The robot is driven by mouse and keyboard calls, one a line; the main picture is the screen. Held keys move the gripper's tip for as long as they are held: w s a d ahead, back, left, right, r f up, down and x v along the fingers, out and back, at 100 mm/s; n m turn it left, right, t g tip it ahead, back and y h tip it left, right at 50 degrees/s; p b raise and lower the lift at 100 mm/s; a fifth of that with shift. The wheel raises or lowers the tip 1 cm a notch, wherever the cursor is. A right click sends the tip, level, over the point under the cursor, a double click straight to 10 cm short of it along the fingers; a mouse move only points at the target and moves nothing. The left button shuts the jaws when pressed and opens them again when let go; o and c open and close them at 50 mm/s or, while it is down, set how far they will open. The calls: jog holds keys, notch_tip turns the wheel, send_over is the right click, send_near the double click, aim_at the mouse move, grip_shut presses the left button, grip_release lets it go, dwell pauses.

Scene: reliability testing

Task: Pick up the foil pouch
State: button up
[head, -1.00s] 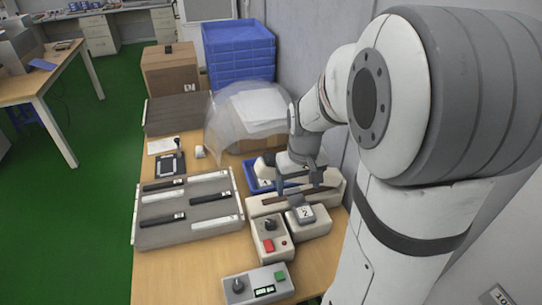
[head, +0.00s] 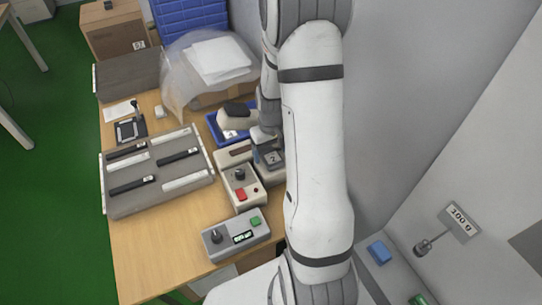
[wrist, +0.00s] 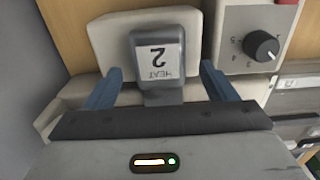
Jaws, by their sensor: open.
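I cannot make out a foil pouch in either view. Whether the fingers touch the block is not clear. The block is at the end of a pale machine base (wrist: 105,40). In the head view the block (head: 270,157) shows just left of my arm, which hides most of my gripper and part of the machine.
A control box (head: 240,188) with a black knob and red button stands beside the machine. A slotted grey tray (head: 112,200) lies left. A blue tray (head: 215,127) and clear plastic bag (head: 178,75) are behind. A wall is right.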

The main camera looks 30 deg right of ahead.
jog(key=shift+f, duration=0.65)
jog(key=shift+c, duration=0.5)
jog(key=c, duration=1)
jog(key=shift+c, duration=0.2)
jog(key=shift+r, duration=0.1)
